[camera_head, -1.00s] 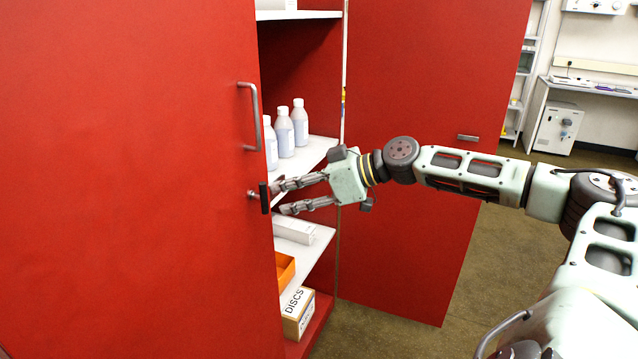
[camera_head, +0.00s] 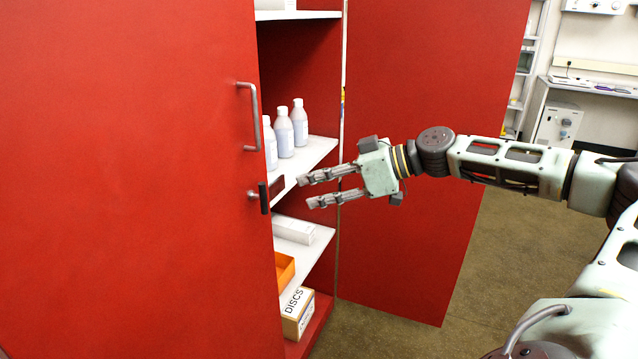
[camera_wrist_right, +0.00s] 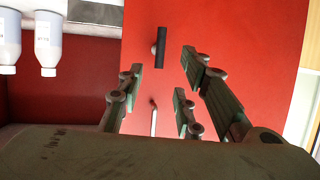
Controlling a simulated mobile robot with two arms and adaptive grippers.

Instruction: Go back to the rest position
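My right gripper (camera_head: 306,192) is open and empty, in front of the gap between the red cabinet's doors. Its fingers point left toward the black latch handle (camera_head: 264,197) on the edge of the left door (camera_head: 130,180), with a clear gap between them. In the right wrist view, the fingers (camera_wrist_right: 158,95) are spread and the latch handle (camera_wrist_right: 160,47) shows beyond them, apart from them. My left gripper is not in view.
The right door (camera_head: 420,90) stands open behind my right arm. Shelves inside hold white bottles (camera_head: 284,135), a white box (camera_head: 295,228), an orange bin (camera_head: 285,270) and a DISCS carton (camera_head: 297,312). Floor (camera_head: 480,260) is free at the lower right.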

